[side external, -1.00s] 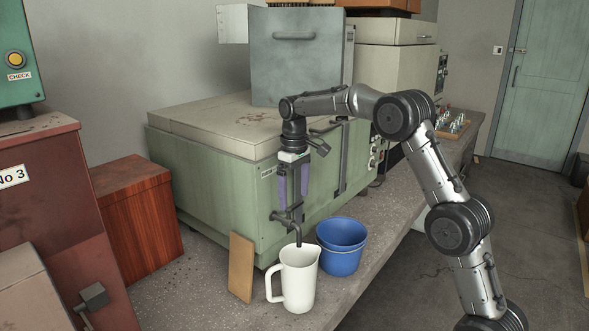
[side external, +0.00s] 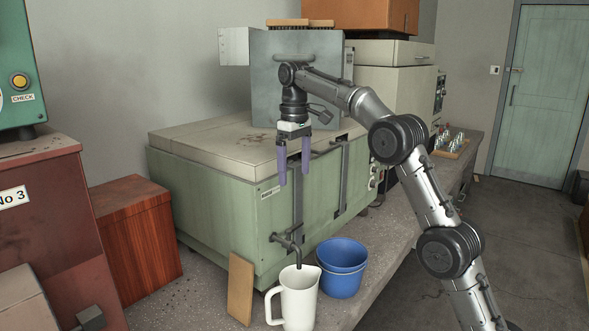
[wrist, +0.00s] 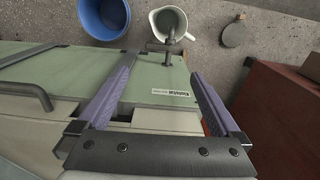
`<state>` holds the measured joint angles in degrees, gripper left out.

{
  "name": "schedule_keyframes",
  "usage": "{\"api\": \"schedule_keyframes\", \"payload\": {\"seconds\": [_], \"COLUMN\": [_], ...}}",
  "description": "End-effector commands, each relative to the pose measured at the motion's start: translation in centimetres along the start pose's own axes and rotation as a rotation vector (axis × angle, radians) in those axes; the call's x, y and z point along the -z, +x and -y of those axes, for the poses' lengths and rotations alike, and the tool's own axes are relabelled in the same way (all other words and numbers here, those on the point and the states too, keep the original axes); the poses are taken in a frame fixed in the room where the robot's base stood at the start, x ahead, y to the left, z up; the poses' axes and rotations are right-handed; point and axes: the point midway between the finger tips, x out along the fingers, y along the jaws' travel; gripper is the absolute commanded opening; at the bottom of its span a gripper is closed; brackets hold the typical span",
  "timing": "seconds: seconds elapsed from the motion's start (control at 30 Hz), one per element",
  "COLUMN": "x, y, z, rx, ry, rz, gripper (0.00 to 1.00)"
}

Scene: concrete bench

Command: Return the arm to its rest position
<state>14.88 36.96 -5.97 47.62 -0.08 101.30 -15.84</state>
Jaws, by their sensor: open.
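My gripper (side external: 294,162) is open and empty, with its two purple fingers pointing down. It hangs in front of the pale green chest (side external: 225,205), above the tap (side external: 290,243). In the wrist view my gripper (wrist: 160,95) shows its fingers wide apart with nothing between them. The white jug (side external: 299,300) stands upright on the bench under the tap's spout, well below the gripper. The jug also shows at the top of the wrist view (wrist: 155,22).
Blue buckets (side external: 342,265), one inside another, stand right of the jug. A wooden board (side external: 240,288) leans against the chest. A grey metal box (side external: 296,85) stands on the chest behind my wrist. A tray of small items (side external: 450,148) sits on the far bench.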

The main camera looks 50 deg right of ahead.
Motion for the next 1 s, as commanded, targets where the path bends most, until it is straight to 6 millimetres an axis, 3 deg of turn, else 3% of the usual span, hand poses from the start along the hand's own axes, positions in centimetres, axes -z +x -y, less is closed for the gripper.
{"api": "schedule_keyframes", "payload": {"seconds": [0.33, 0.47, 0.6, 0.7, 0.83, 1.0], "x": [0.0, -0.8, -4.4, -7.7, -11.8, -17.4], "y": [-0.2, -3.3, -7.5, -9.5, -10.8, -10.6], "z": [0.3, 1.5, 4.0, 5.8, 7.8, 10.0], "rx": [-0.001, -0.017, -0.029, -0.035, -0.041, -0.045], "ry": [-0.006, -0.024, -0.057, -0.079, -0.098, -0.11], "rz": [-0.004, -0.063, -0.114, -0.148, -0.194, -0.257], "gripper": [1.0, 1.0, 1.0, 1.0, 1.0, 1.0]}}
